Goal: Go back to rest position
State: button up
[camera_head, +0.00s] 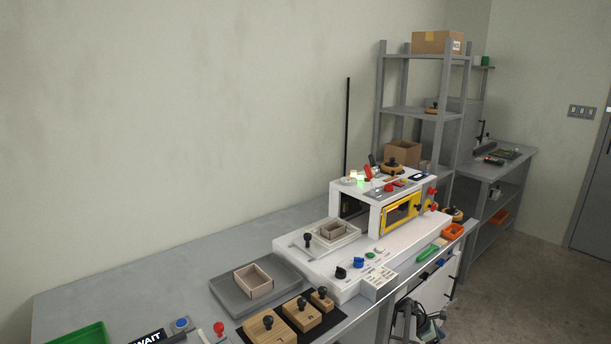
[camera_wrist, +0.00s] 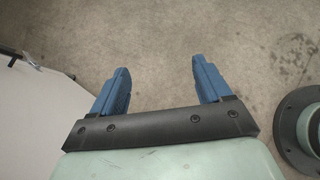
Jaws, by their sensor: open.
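My gripper (camera_wrist: 157,88) shows in the wrist view with its two blue fingers spread wide apart and nothing between them. Below the fingers there is only bare concrete floor. In the head view, part of my arm seems to show low down beside the front of the bench, but I cannot make out the fingers there. The white box-forming machine (camera_head: 350,262) stands on the grey bench. A small open box (camera_head: 333,231) sits on its left plate. Another open box (camera_head: 254,280) stands in a grey tray (camera_head: 283,274).
Wooden blocks with black knobs (camera_head: 303,313) stand on a dark mat at the bench front. A green bin (camera_head: 82,335) is at the lower left. A grey shelf rack (camera_head: 424,110) stands behind the machine. In the wrist view, a white surface (camera_wrist: 35,120) is at left and a round dark base (camera_wrist: 297,128) at right.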

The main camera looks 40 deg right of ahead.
jog(key=w+a+f+m+t+y, duration=0.1)
jog(key=w+a+f+m+y, duration=0.3)
jog(key=a, duration=1.2)
jog(key=w+a+f+n+h, duration=0.15)
jog(key=a+f, duration=0.35)
jog(key=a, duration=1)
jog(key=w+a+f+m+t+y, duration=0.1)
jog(key=w+a+f+m+y, duration=0.3)
jog(key=a, duration=1.2)
jog(key=s+a, duration=0.4)
jog(key=a, duration=0.5)
jog(key=s+a+f+m+g, duration=0.1)
jog(key=s+a, duration=0.4)
jog(key=a, duration=0.4)
jog(key=s+a+f+m, duration=0.1)
jog(key=s+a, duration=0.4)
jog(key=a, duration=0.5)
jog(key=shift+f+g+h, duration=0.2)
jog(key=shift+g+h, duration=0.1)
jog(key=shift+h, duration=0.15)
